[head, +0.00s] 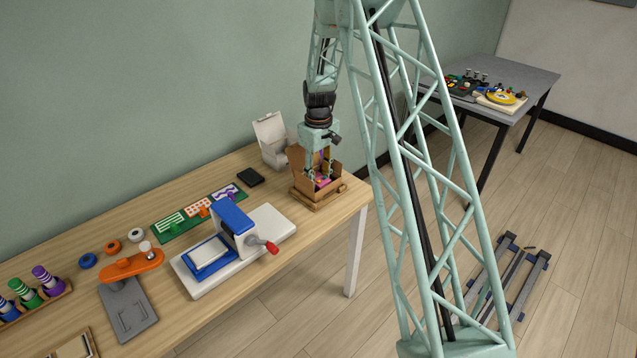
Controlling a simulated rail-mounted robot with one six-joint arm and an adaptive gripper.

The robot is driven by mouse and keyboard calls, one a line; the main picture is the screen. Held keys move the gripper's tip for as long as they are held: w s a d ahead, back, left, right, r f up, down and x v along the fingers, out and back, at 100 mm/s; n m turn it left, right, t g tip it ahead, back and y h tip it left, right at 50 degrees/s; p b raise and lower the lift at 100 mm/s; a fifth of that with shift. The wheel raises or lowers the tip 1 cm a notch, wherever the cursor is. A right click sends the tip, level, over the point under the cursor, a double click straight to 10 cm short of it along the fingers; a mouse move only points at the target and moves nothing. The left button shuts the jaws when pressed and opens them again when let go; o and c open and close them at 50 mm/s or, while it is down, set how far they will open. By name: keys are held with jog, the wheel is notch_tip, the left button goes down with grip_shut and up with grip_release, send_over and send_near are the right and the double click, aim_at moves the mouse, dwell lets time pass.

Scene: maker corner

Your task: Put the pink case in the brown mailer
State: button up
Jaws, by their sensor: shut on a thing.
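The brown mailer (300,181) is an open cardboard box with its lid flap raised at the back. It stands on a wooden base at the right end of the workbench. My gripper (322,174) points down into the mailer, its fingers between the box walls. It is shut on the pink case (322,182), a small pink patch showing low between the fingers, inside the mailer's outline. Whether the case touches the mailer's floor cannot be told; the walls and fingers hide part of it.
A white open box (271,141) stands behind the mailer to the left. A black flat item (250,177) lies left of it. A press with a red-tipped handle (238,225) stands nearer on the bench (330,222). Another table (535,82) is at the back right.

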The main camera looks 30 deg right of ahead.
aim_at(318, 179)
jog(key=shift+f, duration=0.5)
jog(key=shift+f, duration=0.15)
jog(key=o, duration=0.6)
jog(key=shift+r, duration=0.2)
notch_tip(318, 179, up, 12)
jog(key=p, duration=0.2)
dwell(0.8)
